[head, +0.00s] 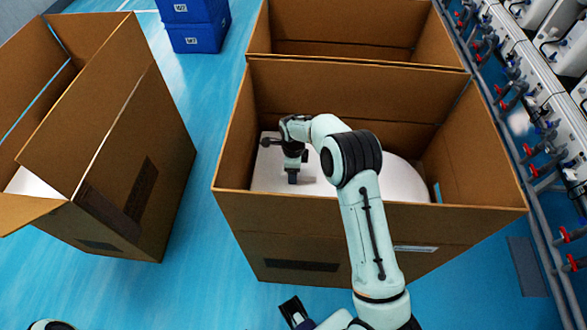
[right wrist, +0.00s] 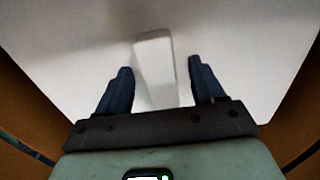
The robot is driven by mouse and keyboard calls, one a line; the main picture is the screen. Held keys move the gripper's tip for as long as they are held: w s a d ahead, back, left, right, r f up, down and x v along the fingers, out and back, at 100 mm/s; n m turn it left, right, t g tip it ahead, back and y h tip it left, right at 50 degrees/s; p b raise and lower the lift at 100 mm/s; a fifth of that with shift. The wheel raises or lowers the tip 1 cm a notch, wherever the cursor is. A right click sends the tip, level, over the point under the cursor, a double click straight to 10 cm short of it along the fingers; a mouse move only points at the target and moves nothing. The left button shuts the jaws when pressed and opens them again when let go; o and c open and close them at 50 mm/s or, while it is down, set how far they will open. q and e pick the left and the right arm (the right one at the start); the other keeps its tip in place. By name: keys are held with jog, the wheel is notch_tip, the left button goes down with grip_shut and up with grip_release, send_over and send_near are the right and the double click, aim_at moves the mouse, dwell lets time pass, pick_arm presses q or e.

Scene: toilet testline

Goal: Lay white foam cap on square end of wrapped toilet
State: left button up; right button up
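A white form (head: 400,181) lies inside the large open cardboard box, rounded at the right and straighter-edged at the left. My right gripper (head: 292,178) points down over its left part. In the right wrist view, the right gripper (right wrist: 160,82) has two dark fingers spread apart. A raised white bar (right wrist: 155,60) lies between them with a gap on each side, on a broad white surface (right wrist: 245,45). I cannot tell foam cap from wrapping, white on white. My arm hides part of the white form.
The large box's brown walls (head: 230,150) surround the right gripper's work area. Another open box (head: 120,190) stands at the left with something white (head: 35,185) inside. Blue crates (head: 195,25) stand behind. A rack with red-handled valves (head: 540,130) runs along the right.

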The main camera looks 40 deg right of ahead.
notch_tip(320, 180, up, 13)
jog(key=p, duration=0.1)
jog(key=shift+r, duration=0.2)
dwell(0.5)
